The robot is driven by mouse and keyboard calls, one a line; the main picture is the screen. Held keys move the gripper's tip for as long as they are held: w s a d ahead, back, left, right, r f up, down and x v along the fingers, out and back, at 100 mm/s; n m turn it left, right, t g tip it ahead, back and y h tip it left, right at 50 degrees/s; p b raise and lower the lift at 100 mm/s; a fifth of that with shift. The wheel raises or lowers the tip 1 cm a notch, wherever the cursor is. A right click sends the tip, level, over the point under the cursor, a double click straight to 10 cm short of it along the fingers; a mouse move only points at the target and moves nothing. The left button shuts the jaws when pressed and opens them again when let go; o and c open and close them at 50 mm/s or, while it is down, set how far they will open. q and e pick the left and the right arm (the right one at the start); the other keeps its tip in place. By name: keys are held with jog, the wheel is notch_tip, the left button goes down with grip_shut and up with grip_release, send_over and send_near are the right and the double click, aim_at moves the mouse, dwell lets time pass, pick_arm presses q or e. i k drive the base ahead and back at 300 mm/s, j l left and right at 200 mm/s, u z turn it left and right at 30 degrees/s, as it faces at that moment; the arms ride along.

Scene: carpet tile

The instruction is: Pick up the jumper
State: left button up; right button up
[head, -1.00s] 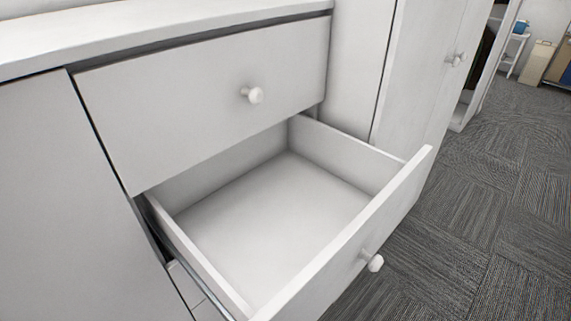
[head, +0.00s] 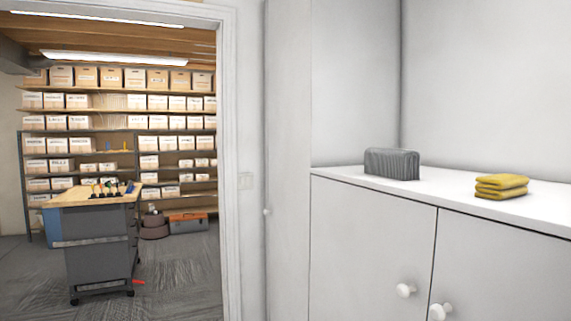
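A yellow folded cloth item (head: 501,186) lies in a stacked fold on the white cabinet top at the right of the head view. A grey ribbed, block-shaped item (head: 392,164) stands to its left on the same top, nearer the wall corner. I cannot tell for certain which of the two is the jumper. They are apart, with bare white surface between them. Neither of my grippers is in view.
The white cabinet top (head: 447,188) has closed doors with round knobs (head: 405,290) below it. A tall white cabinet (head: 288,160) stands at its left. A doorway opens on a storeroom with boxed shelves and a wheeled grey workbench (head: 98,245).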

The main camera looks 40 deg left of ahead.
aim_at(402, 165)
jog(key=k+u, duration=0.1)
jog(key=u, duration=0.6)
jog(key=i+j, duration=0.15)
jog(key=i, duration=0.15)
